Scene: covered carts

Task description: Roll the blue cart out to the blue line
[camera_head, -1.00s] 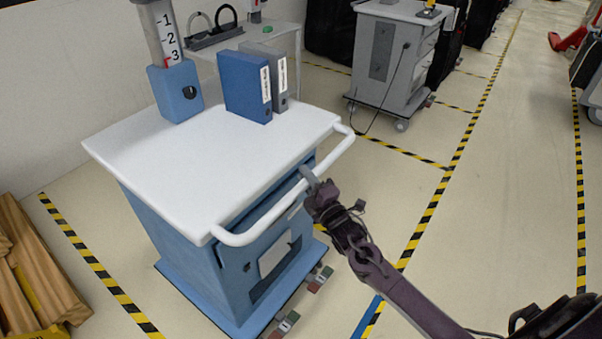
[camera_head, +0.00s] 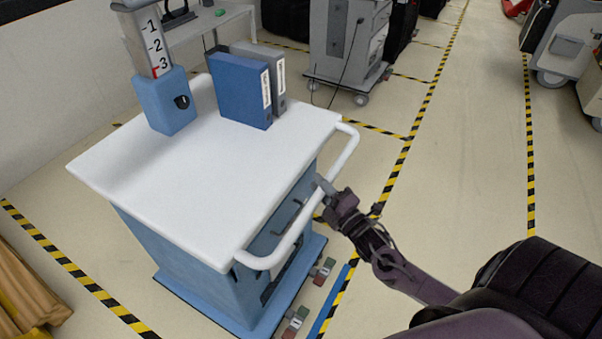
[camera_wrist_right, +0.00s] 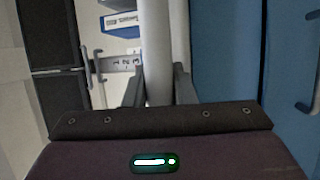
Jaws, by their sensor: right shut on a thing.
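The blue cart (camera_head: 185,262) has a white top (camera_head: 190,165) and a white push handle (camera_head: 345,152) on its right side. My right gripper (camera_head: 324,188) is shut on the handle near the middle of its long bar. In the right wrist view the white handle bar (camera_wrist_right: 157,60) stands between the two fingers (camera_wrist_right: 160,88). The blue line (camera_head: 333,301) lies on the floor just right of the cart's base, beside a yellow-black tape. Its far part is hidden behind the cart and my arm. My left gripper is out of view.
A blue binder (camera_head: 241,90) and a grey binder (camera_head: 278,78) stand on the cart, with a blue-based post (camera_head: 165,100). A grey cart (camera_head: 345,50) stands behind, and wooden pieces (camera_head: 25,290) lie at lower left. The aisle floor on the right (camera_head: 470,150) is clear.

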